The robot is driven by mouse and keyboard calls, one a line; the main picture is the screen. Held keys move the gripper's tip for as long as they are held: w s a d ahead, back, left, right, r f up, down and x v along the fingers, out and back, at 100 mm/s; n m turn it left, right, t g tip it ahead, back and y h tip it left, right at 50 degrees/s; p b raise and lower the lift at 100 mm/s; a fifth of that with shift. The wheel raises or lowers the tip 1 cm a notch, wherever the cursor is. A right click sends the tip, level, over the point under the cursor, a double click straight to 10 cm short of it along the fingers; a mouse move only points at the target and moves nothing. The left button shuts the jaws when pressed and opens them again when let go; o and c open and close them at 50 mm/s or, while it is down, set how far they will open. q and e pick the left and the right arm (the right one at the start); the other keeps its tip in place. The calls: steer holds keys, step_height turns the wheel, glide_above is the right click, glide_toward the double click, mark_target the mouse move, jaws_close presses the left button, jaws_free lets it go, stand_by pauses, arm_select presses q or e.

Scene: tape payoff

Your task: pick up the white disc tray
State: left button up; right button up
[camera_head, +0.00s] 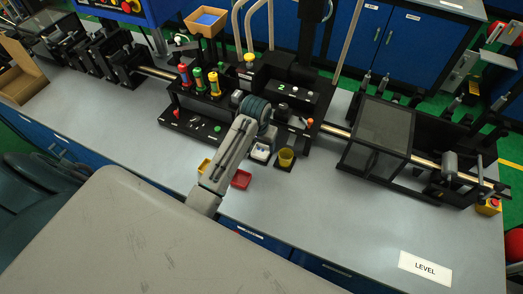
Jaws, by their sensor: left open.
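The small white disc tray (261,152) sits on the grey bench near the middle, at the front edge of the black machine. Pale contents seem to lie in it, too small to make out. My left arm reaches up from below, and my left gripper (262,134) is just behind and above the tray. The gripper is open and appears empty. Its fingers are small and dark against the machine, so contact with the tray cannot be told. My right gripper is not in view.
A red tray (241,179) and a partly hidden yellow tray (204,166) lie by my left arm. A dark green roll (256,108) and coloured posts (198,79) stand behind.

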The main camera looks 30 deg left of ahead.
mark_target(261, 153)
arm_select(q)
step_height(261, 153, down, 2)
steer(key=shift+w+f+p, duration=0.1)
steer(key=shift+w+p, duration=0.05)
steer(key=shift+p, duration=0.3)
steer(key=shift+f, duration=0.7)
steer(key=shift+c, duration=0.6)
steer(key=c, duration=0.6)
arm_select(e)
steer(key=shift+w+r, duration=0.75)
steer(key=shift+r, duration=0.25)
arm_select(q)
steer(key=shift+r, duration=0.1)
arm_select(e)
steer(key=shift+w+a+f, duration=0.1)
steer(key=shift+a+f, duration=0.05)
